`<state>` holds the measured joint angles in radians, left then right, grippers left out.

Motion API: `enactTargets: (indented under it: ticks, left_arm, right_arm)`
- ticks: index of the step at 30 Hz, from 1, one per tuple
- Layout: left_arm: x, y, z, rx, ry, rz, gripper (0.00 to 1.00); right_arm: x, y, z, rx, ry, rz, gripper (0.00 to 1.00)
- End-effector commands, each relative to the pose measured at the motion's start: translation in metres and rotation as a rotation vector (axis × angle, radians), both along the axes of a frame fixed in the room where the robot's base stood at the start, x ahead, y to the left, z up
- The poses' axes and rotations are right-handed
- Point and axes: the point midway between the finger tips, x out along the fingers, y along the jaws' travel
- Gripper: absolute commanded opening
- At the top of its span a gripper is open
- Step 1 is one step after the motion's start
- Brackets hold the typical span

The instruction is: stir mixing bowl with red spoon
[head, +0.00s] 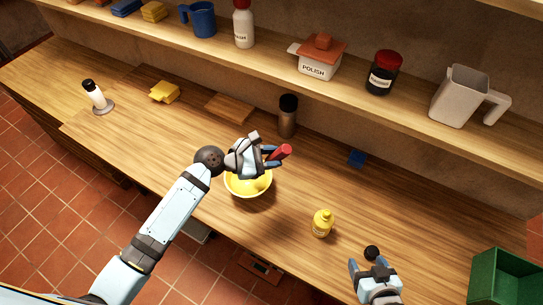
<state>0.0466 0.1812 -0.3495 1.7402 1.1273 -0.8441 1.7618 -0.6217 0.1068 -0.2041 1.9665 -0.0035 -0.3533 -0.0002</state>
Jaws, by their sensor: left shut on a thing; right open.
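The mixing bowl (248,191) is pale with yellow contents and stands on the wooden counter, left of the picture's middle. My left gripper (274,158) is above the bowl and hides its far side. It is shut on the red spoon (284,152), whose red handle end sticks out to the right of the fingers. The spoon's lower part is hidden, so I cannot tell whether it touches the contents. My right gripper (368,266) is open and empty near the front edge of the counter, at the lower right.
A yellow bottle (322,223) stands right of the bowl and a dark-lidded jar (287,116) behind it. A dark round thing (372,252) is by my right gripper. A green crate (500,278) is at the lower right. A shelf (225,57) with several containers runs above.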

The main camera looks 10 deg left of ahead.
Motion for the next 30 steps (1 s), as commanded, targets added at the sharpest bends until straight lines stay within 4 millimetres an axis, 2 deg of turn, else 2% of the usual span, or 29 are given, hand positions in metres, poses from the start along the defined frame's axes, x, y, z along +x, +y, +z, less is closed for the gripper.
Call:
enactTargets:
  ticks: [7, 21, 30]
  left_arm:
    - [0.000, 0.000, 0.005, -0.001, -0.002, 0.000, 0.00]
    - [0.000, 0.000, 0.048, 0.000, -0.002, -0.001, 0.00]
    - [0.000, 0.000, 0.051, 0.000, 0.000, 0.000, 0.00]
  right_arm:
    - [0.000, 0.000, 0.000, -0.001, 0.000, 0.001, 0.69]
    - [-0.001, -0.002, -0.004, -0.004, 0.007, -0.002, 0.69]
    - [-0.001, -0.002, -0.003, -0.004, 0.005, -0.002, 0.69]
